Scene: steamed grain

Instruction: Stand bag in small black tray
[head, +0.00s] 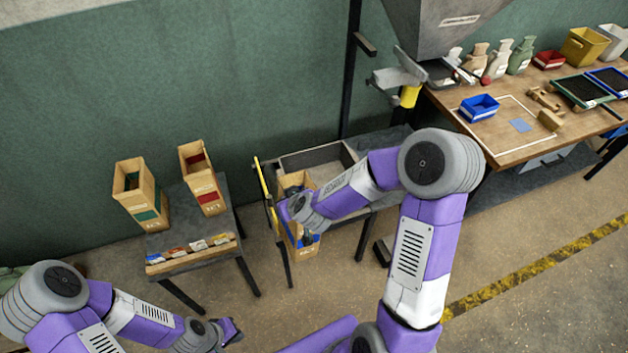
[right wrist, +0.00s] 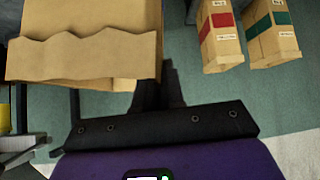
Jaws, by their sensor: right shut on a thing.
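A tan paper bag (head: 296,181) is at the middle table in the head view, mostly behind my right forearm. The right wrist view shows its jagged open top (right wrist: 85,55) close beside my right gripper (right wrist: 165,85), which is shut on the bag. In the head view the right gripper (head: 300,228) is largely covered by its own wrist. My left gripper (head: 230,331) is low at the left, away from the tables; its finger gap is unclear. An open grey-black tray (head: 318,153) lies on the middle table behind the bag; I cannot tell whether it is the small black tray.
Two labelled bags, green (head: 140,195) and red (head: 203,178), stand on the left table (head: 178,222) behind a wooden card rack (head: 192,254). A yellow bar (head: 264,178) edges the middle table. A workbench (head: 490,145) with bins and rimmed black trays (head: 580,91) is at right, near a hopper (head: 440,25).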

